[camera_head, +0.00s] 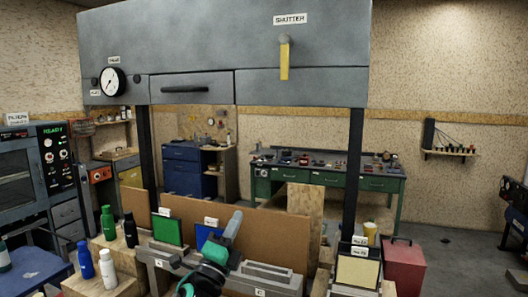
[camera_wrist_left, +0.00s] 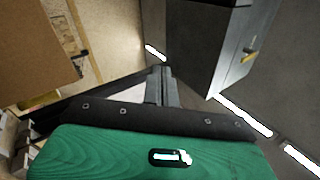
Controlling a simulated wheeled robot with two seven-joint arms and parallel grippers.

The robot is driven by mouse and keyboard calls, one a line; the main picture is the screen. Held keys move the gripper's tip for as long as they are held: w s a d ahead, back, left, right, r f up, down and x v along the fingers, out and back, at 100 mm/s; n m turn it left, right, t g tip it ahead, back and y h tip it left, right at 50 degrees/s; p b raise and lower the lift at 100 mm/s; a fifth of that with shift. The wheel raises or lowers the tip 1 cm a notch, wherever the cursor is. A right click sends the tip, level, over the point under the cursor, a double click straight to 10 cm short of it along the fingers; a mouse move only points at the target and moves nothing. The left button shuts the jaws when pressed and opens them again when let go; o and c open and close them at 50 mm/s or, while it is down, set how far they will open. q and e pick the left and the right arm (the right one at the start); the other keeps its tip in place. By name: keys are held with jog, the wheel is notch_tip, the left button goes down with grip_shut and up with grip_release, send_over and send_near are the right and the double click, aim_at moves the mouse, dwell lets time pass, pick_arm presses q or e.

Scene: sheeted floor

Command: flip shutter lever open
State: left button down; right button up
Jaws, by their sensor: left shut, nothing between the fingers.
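The yellow shutter lever (camera_head: 285,62) hangs straight down from a grey pivot on the front of the grey overhead hood (camera_head: 180,40), under a SHUTTER label (camera_head: 291,19). In the left wrist view the lever (camera_wrist_left: 249,56) shows small on the hood's face at the upper right. My left gripper (camera_head: 236,218) is low in front of the hood, well below and left of the lever, and apart from it. In the left wrist view its fingers (camera_wrist_left: 158,84) are together with nothing between them. My right gripper is in neither view.
The hood stands on dark posts (camera_head: 355,160). Below it are a brown board (camera_head: 265,235), a green panel (camera_head: 167,228), a blue panel and grey blocks (camera_head: 265,279). Bottles (camera_head: 107,222) stand at the left. The space just in front of the lever looks clear.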

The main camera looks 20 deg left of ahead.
pick_arm(q)
jog(key=s+d+r+m+g+h, duration=0.1)
jog(key=d+r+m+g+h, duration=0.1)
jog(key=r+m+g+h, duration=0.95)
jog(key=d+r+m+g+h, duration=0.25)
jog(key=r+m+h, duration=0.7)
jog(key=m, duration=1.25)
jog(key=s+a+r+m+t+y, duration=0.1)
jog(key=s+a+r+m+y, duration=0.1)
jog(key=a+r+m+y, duration=0.5)
notch_tip(320, 180, up, 6)
jog(key=a+y, duration=0.3)
jog(key=shift+r+m+t+y, duration=0.2)
jog(key=shift+m+t+y, duration=0.15)
jog(key=shift+t+y, duration=0.05)
jog(key=shift+d, duration=0.1)
